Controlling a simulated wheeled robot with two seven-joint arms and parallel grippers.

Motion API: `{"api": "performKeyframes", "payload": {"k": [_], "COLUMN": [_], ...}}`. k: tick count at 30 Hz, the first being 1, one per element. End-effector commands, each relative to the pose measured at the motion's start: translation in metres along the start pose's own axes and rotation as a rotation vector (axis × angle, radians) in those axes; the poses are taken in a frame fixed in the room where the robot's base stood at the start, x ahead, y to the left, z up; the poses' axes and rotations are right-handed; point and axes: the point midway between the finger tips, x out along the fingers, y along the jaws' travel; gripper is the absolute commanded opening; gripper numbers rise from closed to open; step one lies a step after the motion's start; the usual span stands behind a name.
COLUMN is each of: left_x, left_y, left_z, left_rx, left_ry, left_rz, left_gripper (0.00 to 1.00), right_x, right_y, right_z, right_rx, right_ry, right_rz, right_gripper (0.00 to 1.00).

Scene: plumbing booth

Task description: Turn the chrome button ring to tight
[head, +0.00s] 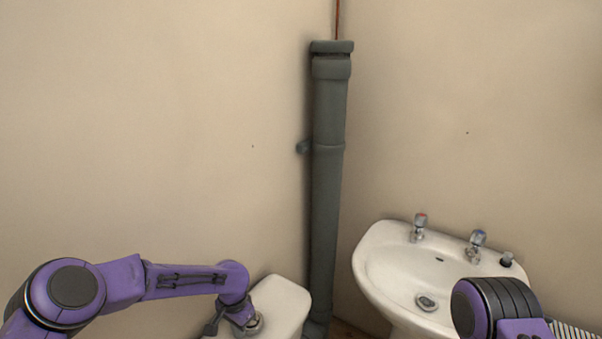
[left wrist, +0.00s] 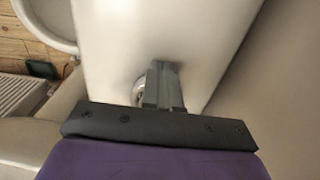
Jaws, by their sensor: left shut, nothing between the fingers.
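The chrome button ring (head: 257,323) sits on the top of the white toilet cistern (head: 284,301) at the lower middle of the head view. In the left wrist view a small part of the ring (left wrist: 138,92) shows at the left of the fingers, and the rest is hidden behind them. My left gripper (left wrist: 166,72) is shut with nothing between its fingers. It points down at the ring, and I cannot tell whether the fingertips touch it. In the head view my left gripper (head: 240,326) is small and partly hidden by its wrist. My right gripper is out of view.
A grey soil pipe (head: 328,180) stands in the corner behind the cistern. A white basin (head: 390,262) with two taps is on the right wall. My right forearm is in front of the basin. In the left wrist view, a radiator (left wrist: 18,97) is at the left.

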Motion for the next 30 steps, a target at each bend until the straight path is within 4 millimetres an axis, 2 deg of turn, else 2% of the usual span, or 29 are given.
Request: {"api": "performKeyframes", "payload": {"k": [18, 30], "left_x": [-0.001, -0.003], "left_y": [-0.001, -0.003], "left_z": [-0.005, -0.005], "left_rx": [0.0, 0.0], "left_ry": [0.001, 0.004], "left_rz": [-0.001, -0.003], "left_gripper": [0.0, 0.0], "right_x": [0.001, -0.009], "right_y": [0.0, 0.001], "right_z": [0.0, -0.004], "right_rx": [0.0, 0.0], "right_ry": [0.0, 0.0], "right_rz": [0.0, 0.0], "right_gripper": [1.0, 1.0]}}
